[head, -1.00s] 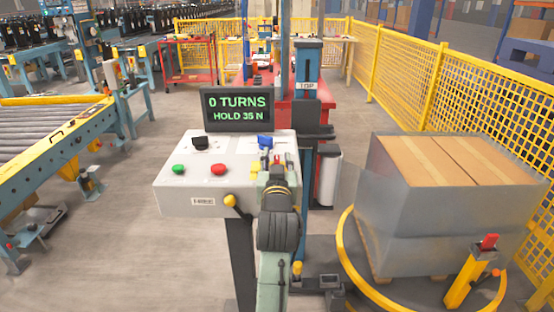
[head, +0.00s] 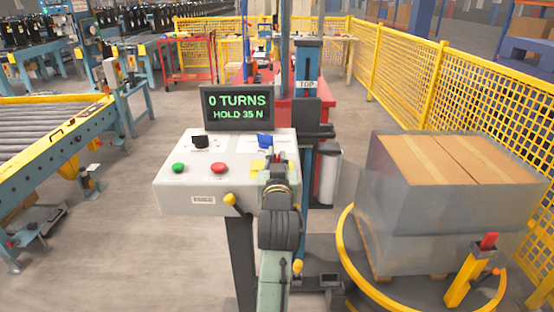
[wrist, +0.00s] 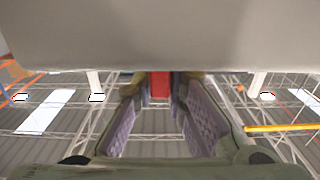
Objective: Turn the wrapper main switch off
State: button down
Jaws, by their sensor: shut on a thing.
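The wrapper control box (head: 185,200) is a pale grey sloped panel on a dark post, with a green button, a red button, a black knob and a blue knob. The main switch is a red handle (wrist: 160,85) on a yellow plate (head: 258,166) at the panel's right side. My gripper (head: 279,160) is over it and hides most of it in the head view. In the wrist view the red handle stands between my two fingertips, and my gripper is shut on it. The handle's exact angle cannot be told.
A display (head: 238,108) above the box reads "0 TURNS HOLD 35 N". A yellow-tipped lever (head: 230,199) sticks out of the box front. A wrapped pallet load (head: 440,200) stands right, inside a yellow ring. A roller conveyor (head: 50,130) is left; floor between is clear.

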jog(key=shift+d+y, duration=0.1)
jog(key=shift+y, duration=0.2)
jog(key=n+g+y+b, duration=0.1)
jog(key=n+y, duration=0.3)
jog(key=y, duration=0.1)
jog(key=shift+d+f+y, duration=0.1)
jog(key=shift+y, duration=0.3)
jog(key=n+g+y+b, duration=0.5)
jog(key=n+g+y, duration=0.1)
jog(key=y, duration=0.1)
jog(key=shift+n+y, duration=0.3)
jog(key=shift+y, duration=0.1)
jog(key=n+g+y+b, duration=0.1)
jog(key=n+g, duration=0.1)
jog(key=g, duration=0.1)
jog(key=n+g+y+b, duration=0.1)
jog(key=n+g, duration=0.1)
jog(key=g, duration=0.1)
jog(key=shift+a+y, duration=0.2)
jog(key=shift+y, duration=0.2)
jog(key=shift+n+g+y+b, duration=0.3)
jog(key=shift+n+g, duration=1.3)
jog(key=shift+g, duration=0.9)
jog(key=c, duration=1.8)
grip_release()
jog(key=shift+a, duration=0.1)
jog(key=shift+o, duration=1)
